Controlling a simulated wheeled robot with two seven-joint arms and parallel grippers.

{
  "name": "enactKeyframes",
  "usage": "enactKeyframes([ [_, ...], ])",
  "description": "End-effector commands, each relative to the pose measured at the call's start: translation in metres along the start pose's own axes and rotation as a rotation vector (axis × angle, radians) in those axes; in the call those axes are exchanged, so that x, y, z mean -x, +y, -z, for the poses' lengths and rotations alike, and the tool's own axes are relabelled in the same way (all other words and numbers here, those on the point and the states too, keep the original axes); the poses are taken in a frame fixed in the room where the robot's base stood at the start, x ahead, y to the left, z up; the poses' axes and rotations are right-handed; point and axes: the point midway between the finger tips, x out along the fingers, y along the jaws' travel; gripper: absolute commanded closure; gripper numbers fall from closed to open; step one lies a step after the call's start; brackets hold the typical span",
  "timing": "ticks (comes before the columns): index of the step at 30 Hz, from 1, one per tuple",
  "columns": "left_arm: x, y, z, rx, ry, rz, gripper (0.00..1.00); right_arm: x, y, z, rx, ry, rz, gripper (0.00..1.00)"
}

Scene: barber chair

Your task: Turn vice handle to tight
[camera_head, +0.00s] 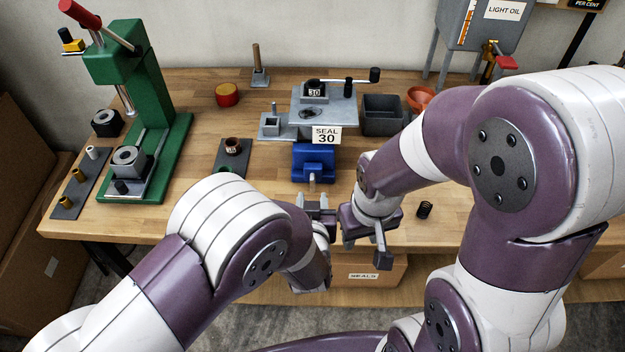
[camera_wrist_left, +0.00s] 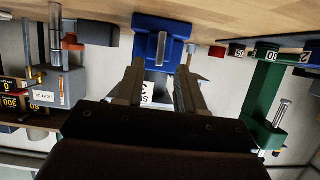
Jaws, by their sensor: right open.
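The blue vice (camera_head: 314,160) stands near the front edge of the bench, below the "SEAL 30" sign. Its grey handle (camera_head: 312,181) sticks out at the front. In the left wrist view the vice (camera_wrist_left: 150,24) appears upside down, with the handle (camera_wrist_left: 161,50) in front of it. My left gripper (camera_head: 313,201) is open just in front of the handle, its fingers (camera_wrist_left: 159,80) spread to either side of the handle's line; I cannot tell if they touch it. My right gripper (camera_head: 366,236) is open and empty, to the right of the left one at the bench's front edge.
A green press (camera_head: 145,100) stands at the left. A grey fixture (camera_head: 325,105) with a crank stands behind the vice, beside a dark bin (camera_head: 382,115). A small black spring (camera_head: 424,209) lies right of my right gripper. The bench between press and vice is partly clear.

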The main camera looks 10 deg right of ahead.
Motion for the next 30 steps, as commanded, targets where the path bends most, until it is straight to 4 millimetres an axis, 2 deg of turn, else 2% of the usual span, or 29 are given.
enactKeyframes([
  [1, 0.016, 0.001, 0.008, -0.004, -0.001, -0.004, 0.62, 0.015, 0.000, 0.002, 0.000, 0.000, 0.000, 0.57],
  [3, 0.032, 0.001, 0.006, -0.004, -0.002, -0.003, 0.62, 0.023, 0.000, 0.003, 0.000, 0.000, 0.000, 0.57],
  [9, 0.056, 0.000, 0.001, -0.002, -0.001, -0.001, 0.62, 0.032, 0.000, 0.004, 0.000, 0.000, 0.000, 0.57],
  [26, 0.056, -0.001, 0.000, 0.002, -0.004, 0.001, 0.62, 0.030, 0.000, 0.004, 0.000, 0.000, 0.000, 0.57],
  [29, 0.046, -0.019, 0.009, 0.041, -0.092, 0.003, 0.62, 0.031, 0.000, 0.004, 0.000, 0.000, 0.000, 0.57],
  [30, 0.041, -0.037, 0.014, 0.070, -0.168, 0.002, 0.62, 0.031, 0.000, 0.004, 0.000, 0.000, 0.000, 0.57],
])
